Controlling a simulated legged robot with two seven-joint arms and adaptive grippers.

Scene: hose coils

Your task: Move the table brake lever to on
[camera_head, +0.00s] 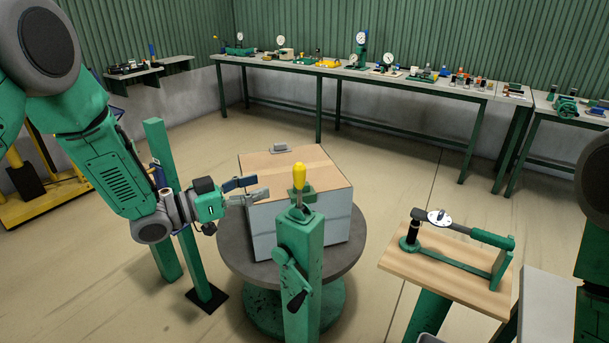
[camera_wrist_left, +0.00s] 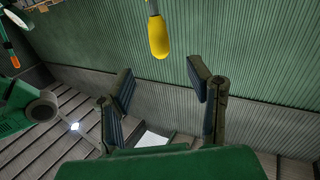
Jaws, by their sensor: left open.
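The brake lever (camera_head: 299,176) has a yellow handle standing upright on top of a green post (camera_head: 302,245) in front of the round table (camera_head: 240,253). A crank with a black handle is on the post's side. My left gripper (camera_head: 256,188) is open and empty, to the left of the yellow handle and apart from it, with its fingers pointing right. In the left wrist view the yellow handle (camera_wrist_left: 158,37) hangs at the top, between and beyond the open fingers (camera_wrist_left: 163,85). No on or off marking can be read. My right gripper is not seen.
A large box (camera_head: 310,225) with a brown top and grey sides sits on the round table, close behind the lever. A wooden stand (camera_head: 440,262) with a gauge tool is at right. A thin green post (camera_head: 160,150) stands beside my left arm. Workbenches line the wall.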

